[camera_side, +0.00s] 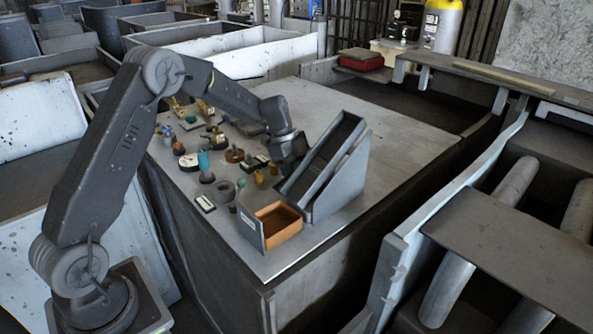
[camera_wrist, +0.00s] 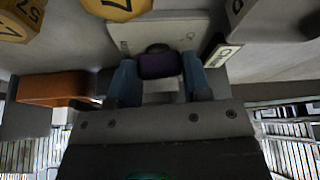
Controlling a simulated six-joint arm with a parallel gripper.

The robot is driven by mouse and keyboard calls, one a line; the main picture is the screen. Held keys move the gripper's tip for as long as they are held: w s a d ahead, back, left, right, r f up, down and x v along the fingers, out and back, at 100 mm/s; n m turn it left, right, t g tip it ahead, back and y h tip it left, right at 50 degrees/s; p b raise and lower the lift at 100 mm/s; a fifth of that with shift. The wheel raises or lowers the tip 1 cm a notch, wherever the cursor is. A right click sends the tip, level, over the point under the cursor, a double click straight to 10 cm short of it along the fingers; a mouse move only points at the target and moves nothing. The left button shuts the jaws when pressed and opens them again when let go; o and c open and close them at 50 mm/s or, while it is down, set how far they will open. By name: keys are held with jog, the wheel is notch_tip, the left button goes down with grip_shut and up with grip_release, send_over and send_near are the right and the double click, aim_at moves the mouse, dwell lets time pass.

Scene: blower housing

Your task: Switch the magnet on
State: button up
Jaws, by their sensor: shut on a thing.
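In the wrist view, my gripper (camera_wrist: 160,82) has its two blue-grey fingers on either side of a dark purple-black knob (camera_wrist: 160,66). It is shut on this knob. The knob stands in front of a pale plate (camera_wrist: 135,35) with small dark markings; whether it is fixed to the plate is unclear. In the side view, my gripper (camera_side: 293,158) is low over the table, just left of a grey sloped chute (camera_side: 345,180). The knob cannot be made out there. No part is clearly recognisable as the magnet, and its on or off state does not show.
Several small parts (camera_side: 206,160) crowd the table left of my gripper. An orange-lined bin (camera_side: 278,222) stands at the chute's foot. The table (camera_side: 400,125) is clear behind and right of the chute. In the wrist view, yellow numbered pieces (camera_wrist: 115,5) lie at the top.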

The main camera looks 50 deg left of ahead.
jog(key=m+g, duration=0.1)
jog(key=m, duration=0.3)
jog(key=shift+w+m+g, duration=0.1)
jog(key=shift+m+g, duration=0.2)
jog(key=shift+g, duration=0.1)
jog(key=shift+m+g+y, duration=0.3)
jog(key=shift+m+g, duration=0.5)
jog(key=shift+m, duration=1.4)
jog(key=o, duration=0.9)
jog(key=shift+v, duration=6.9)
